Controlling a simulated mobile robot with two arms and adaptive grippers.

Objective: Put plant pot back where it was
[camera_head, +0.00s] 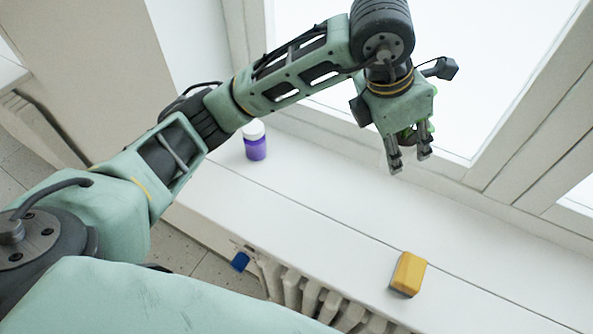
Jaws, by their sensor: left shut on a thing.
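My left gripper (410,161) hangs above the white windowsill, close to the window, with its fingers pointing down. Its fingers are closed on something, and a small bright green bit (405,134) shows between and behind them. This looks like part of the plant pot's plant; the pot itself is mostly hidden by the gripper. My right gripper is not in view.
The white windowsill (320,222) runs across the view. A purple bottle with a white cap (255,148) stands at its left. A yellow block-like object with a dark underside (409,272) lies near the front edge, above a radiator (300,290). The sill between them is clear.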

